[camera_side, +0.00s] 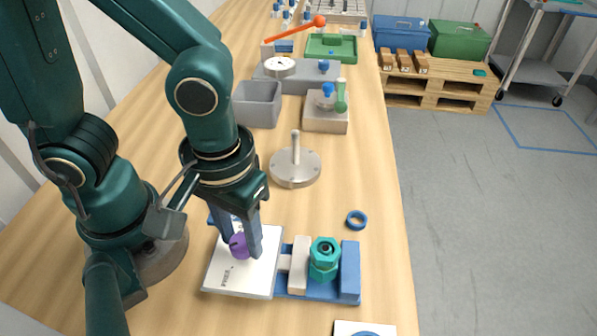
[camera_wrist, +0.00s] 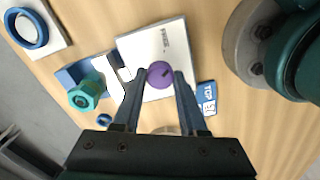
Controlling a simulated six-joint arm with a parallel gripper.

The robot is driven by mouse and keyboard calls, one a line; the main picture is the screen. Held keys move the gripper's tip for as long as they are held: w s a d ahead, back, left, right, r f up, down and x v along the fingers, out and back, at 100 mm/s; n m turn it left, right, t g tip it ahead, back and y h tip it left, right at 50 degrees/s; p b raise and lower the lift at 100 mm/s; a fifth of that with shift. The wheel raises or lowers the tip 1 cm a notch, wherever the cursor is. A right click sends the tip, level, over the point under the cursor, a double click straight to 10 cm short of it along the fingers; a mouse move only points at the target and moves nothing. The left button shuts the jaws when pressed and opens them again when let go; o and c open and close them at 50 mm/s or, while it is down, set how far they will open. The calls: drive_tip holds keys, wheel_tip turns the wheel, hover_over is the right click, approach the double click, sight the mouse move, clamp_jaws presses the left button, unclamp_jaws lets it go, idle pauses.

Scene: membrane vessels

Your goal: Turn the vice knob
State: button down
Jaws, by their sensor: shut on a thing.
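The purple vice knob (camera_side: 239,246) sits on the white plate at the left end of the blue vice. My gripper (camera_side: 241,247) reaches down over it and is shut on it, one finger on each side. In the wrist view the purple knob (camera_wrist: 160,75) lies between the fingertips of my gripper (camera_wrist: 161,78), with a small dark mark on it. The vice (camera_side: 350,275) has a pale jaw block (camera_side: 299,265) beside a teal hex-shaped vessel (camera_side: 324,258). The white plate (camera_side: 225,277) carries small print. The near finger partly hides the knob in the side view.
A small blue ring (camera_side: 357,220) lies behind the vice. A metal disc with an upright post (camera_side: 295,168) stands farther back. A grey bin (camera_side: 257,103) and other fixtures stand beyond. A white plate with a blue ring (camera_wrist: 32,28) is near the table edge.

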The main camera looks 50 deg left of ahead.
drive_tip(key=m, duration=0.4)
drive_tip(key=shift+m, duration=0.3)
drive_tip(key=m, duration=0.4)
drive_tip(key=shift+m, duration=0.3)
drive_tip(key=m, duration=0.4)
drive_tip(key=shift+m, duration=0.3)
drive_tip(key=m, duration=0.4)
drive_tip(key=shift+d+m, duration=0.1)
drive_tip(key=shift+m, duration=0.3)
drive_tip(key=shift+c, duration=2.2)
unclamp_jaws()
